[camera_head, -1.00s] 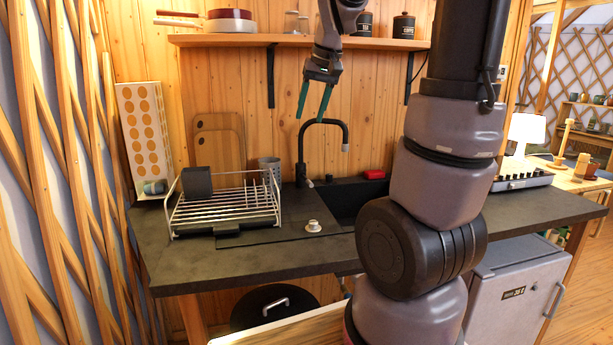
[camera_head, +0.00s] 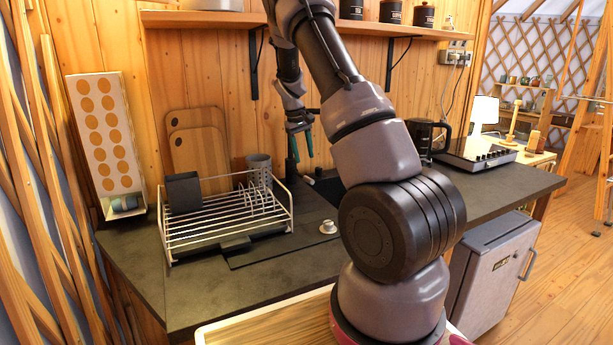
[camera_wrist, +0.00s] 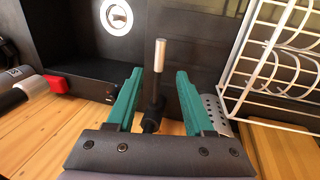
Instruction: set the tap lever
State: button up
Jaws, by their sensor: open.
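The black tap (camera_head: 291,172) stands at the back of the counter, and its spout is largely hidden by my arm. In the wrist view, a lever with a pale metal tip (camera_wrist: 160,56) rises from a black base (camera_wrist: 152,112). My gripper (camera_head: 304,157) is open, with teal fingers pointing down at the tap. In the wrist view, the gripper (camera_wrist: 158,78) has one finger on each side of the lever, with gaps on both sides and nothing held. How deep the lever sits between the fingers is unclear.
A white dish rack (camera_head: 225,215) with a dark cup (camera_head: 184,193) and a perforated metal holder (camera_head: 259,170) stand left of the tap. The sink (camera_wrist: 75,45) and a red object (camera_wrist: 57,84) lie on the other side. A wooden shelf (camera_head: 205,19) runs above.

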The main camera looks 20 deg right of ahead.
aim_at(308, 178)
jog(key=f, duration=0.3)
jog(key=d+f, duration=0.1)
jog(key=f, duration=0.4)
jog(key=shift+d+f, duration=0.4)
grip_shut()
dwell(0.9)
